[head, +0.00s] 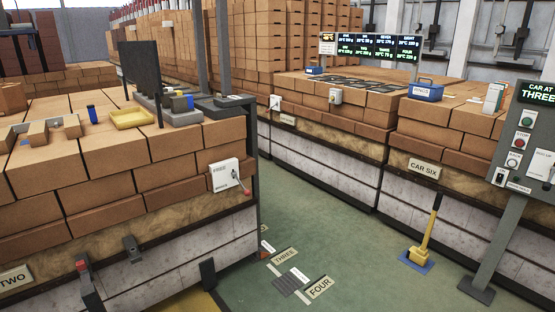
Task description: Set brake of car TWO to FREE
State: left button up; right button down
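Car TWO is the brick-loaded car on the left; its name plate (14,277) shows at its lower left. A white box (223,174) with small dark lettering, too small to read surely, is mounted near the right end of its brick side. A grey lever (240,184) on this box slants down to the right and ends in a red knob (247,192). A second, red-topped handle (83,268) stands low on the car's side. I cannot tell which of the two is the brake. Neither of my grippers is in view.
Green floor with THREE (285,256) and FOUR (319,287) plates lies right of the car. Car SIX (423,167) stands behind it. A control post (510,175) reading CAR AT THREE rises at right.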

aim_at(247, 193)
jog(key=i+u, duration=0.15)
jog(key=i, duration=0.3)
jog(key=i+l+u, duration=0.15)
jog(key=i, duration=0.3)
jog(key=i+l+u, duration=0.15)
jog(key=i, duration=0.3)
jog(key=i+l+u, duration=0.15)
jog(key=i, duration=0.25)
jog(key=i+l+u, duration=0.75)
jog(key=i+l, duration=0.1)
jog(key=i, duration=0.05)
